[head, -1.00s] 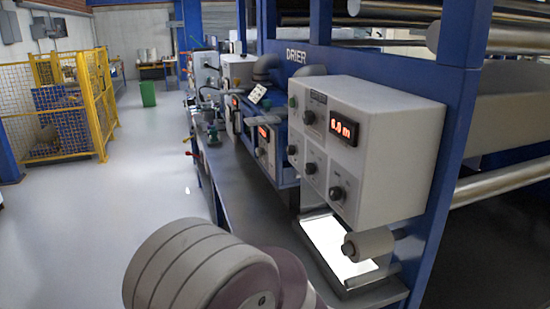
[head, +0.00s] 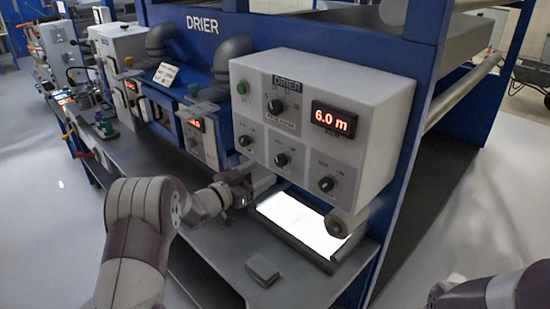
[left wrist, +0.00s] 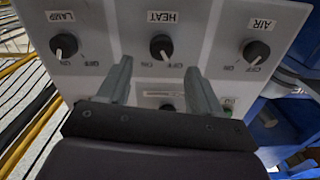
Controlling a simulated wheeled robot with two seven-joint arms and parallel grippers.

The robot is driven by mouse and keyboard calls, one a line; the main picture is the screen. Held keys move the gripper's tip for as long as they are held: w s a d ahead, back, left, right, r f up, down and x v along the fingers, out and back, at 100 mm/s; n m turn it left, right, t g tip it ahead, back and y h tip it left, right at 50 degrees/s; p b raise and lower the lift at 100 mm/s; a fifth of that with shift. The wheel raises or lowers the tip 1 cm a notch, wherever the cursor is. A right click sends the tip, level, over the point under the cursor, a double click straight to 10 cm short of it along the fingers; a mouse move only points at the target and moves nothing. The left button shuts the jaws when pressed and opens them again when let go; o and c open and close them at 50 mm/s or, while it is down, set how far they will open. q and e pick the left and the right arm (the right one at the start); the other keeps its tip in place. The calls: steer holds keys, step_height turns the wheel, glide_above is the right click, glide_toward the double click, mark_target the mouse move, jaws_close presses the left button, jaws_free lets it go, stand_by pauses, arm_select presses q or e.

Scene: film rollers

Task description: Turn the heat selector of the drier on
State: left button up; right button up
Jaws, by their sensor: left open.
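The drier's control box (head: 350,85) is pale grey with a lit 6.0 m display. Its HEAT selector (head: 282,159) is the middle black knob of the lower row. In the left wrist view the panel appears upside down, with the HEAT selector (left wrist: 161,46) at centre; its white pointer seems to lean toward OFF. My left gripper (head: 268,181) is below and left of this knob in the head view. In the wrist view the left gripper (left wrist: 160,72) is open and empty, its fingers spread either side of the knob's line, apparently short of it. My right gripper is out of frame.
The LAMP knob (left wrist: 64,45) and AIR knob (left wrist: 257,50) flank HEAT. A lit white panel (head: 300,222) lies below the box, with a roller end (head: 340,224) beside it. A small grey block (head: 262,270) sits on the bench. More equipment stands farther left.

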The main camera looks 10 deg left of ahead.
mark_target(277, 162)
arm_select(q)
steer(key=p+x, duration=0.1)
steer(key=x, duration=0.5)
steer(key=shift+r, duration=0.15)
steer(key=shift+w+d+p, duration=0.15)
steer(key=shift+w+p, duration=0.1)
steer(key=shift+p, duration=0.05)
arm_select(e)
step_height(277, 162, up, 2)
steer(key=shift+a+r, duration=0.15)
